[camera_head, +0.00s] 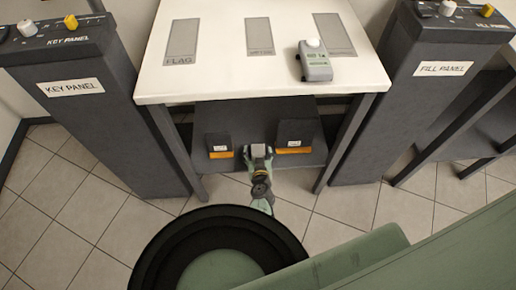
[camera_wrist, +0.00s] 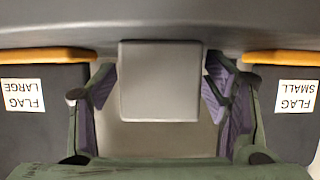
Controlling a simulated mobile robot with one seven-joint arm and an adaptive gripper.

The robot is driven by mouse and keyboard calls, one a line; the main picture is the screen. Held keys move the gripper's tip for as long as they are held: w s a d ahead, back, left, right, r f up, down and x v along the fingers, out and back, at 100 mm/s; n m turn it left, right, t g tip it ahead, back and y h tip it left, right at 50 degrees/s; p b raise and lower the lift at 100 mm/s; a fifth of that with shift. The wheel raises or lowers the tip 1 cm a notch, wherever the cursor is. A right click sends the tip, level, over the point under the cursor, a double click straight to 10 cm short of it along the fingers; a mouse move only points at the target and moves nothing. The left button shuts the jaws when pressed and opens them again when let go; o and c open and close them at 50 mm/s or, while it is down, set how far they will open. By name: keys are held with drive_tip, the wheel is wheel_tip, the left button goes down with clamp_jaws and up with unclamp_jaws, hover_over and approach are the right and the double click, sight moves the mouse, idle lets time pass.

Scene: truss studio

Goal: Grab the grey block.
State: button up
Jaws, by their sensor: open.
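The grey block (camera_wrist: 160,80) has a light grey, squarish face and shows in the middle of the wrist view. In the head view it is small, on the lower shelf under the white table, partly hidden by my gripper (camera_head: 258,153). In the wrist view my gripper (camera_wrist: 161,88) is open, with one finger on each side of the block. A narrow gap shows between the block and each finger, so the fingers do not appear to grip it. The block's underside is hidden.
Dark bins with orange edges flank my gripper: "FLAG LARGE" (camera_wrist: 45,110) and "FLAG SMALL" (camera_wrist: 285,110). The white table (camera_head: 220,85) overhangs the shelf (camera_head: 235,112) and bears a grey device (camera_head: 316,66). Key panel (camera_head: 75,88) and fill panel (camera_head: 437,70) pedestals stand either side.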

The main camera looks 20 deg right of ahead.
drive_tip(key=shift+c, duration=0.3)
drive_tip(key=c, duration=1.2)
drive_tip(key=shift+c, duration=0.2)
drive_tip(key=shift+r, duration=0.2)
